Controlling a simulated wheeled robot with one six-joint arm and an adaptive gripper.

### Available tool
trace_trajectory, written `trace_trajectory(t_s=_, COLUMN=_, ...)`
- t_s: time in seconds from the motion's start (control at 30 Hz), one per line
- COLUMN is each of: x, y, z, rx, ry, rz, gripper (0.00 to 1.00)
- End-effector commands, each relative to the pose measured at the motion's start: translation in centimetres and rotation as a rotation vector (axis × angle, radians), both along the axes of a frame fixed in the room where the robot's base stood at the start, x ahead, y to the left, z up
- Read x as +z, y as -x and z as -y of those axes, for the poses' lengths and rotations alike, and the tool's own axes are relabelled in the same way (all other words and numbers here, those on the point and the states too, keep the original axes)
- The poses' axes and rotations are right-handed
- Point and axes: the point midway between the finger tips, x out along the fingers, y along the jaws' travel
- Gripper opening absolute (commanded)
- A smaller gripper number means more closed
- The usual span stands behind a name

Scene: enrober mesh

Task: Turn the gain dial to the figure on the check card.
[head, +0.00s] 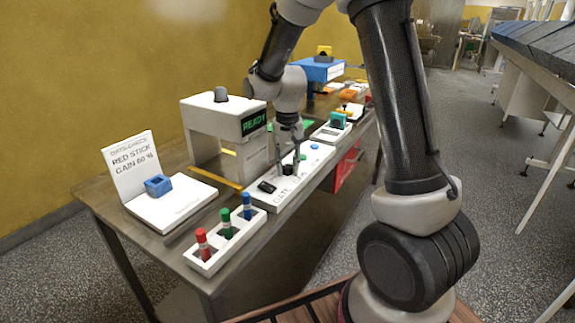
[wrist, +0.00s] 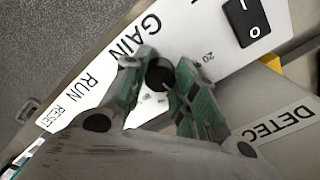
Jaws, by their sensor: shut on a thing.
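The gain dial (wrist: 158,72) is a small black knob with a white mark, on the white control panel (wrist: 205,35) beside the printed word GAIN. A figure 20 is readable near it; other figures are hidden. My gripper (wrist: 162,88) is shut on the dial, one finger on each side. In the head view my gripper (head: 288,152) points down at the panel and largely hides the dial. The check card (head: 133,163) stands upright at the left of the bench and reads RED STICK, GAIN 60 %.
A black rocker switch (wrist: 243,18) is on the panel near the dial. The white detector arch (head: 222,115) behind shows a green READY. A white rack (head: 226,242) holds red, green and blue sticks. A blue block (head: 158,185) lies by the card.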

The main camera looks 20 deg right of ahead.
Motion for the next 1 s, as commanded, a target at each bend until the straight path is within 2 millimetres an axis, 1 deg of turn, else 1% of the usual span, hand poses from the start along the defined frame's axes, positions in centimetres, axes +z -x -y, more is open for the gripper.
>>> trace_trajectory(t_s=0.3, x=0.05, y=-0.05, z=0.01, rx=-0.257, ry=-0.001, rz=0.001, gripper=0.04)
trace_trajectory(t_s=0.5, x=0.05, y=-0.05, z=0.01, rx=-0.365, ry=0.000, rz=0.001, gripper=0.04)
trace_trajectory(t_s=0.73, x=0.05, y=-0.06, z=0.00, rx=-0.432, ry=0.000, rz=0.002, gripper=0.04)
trace_trajectory(t_s=1.0, x=0.06, y=-0.06, z=0.00, rx=-0.450, ry=0.000, rz=0.002, gripper=0.04)
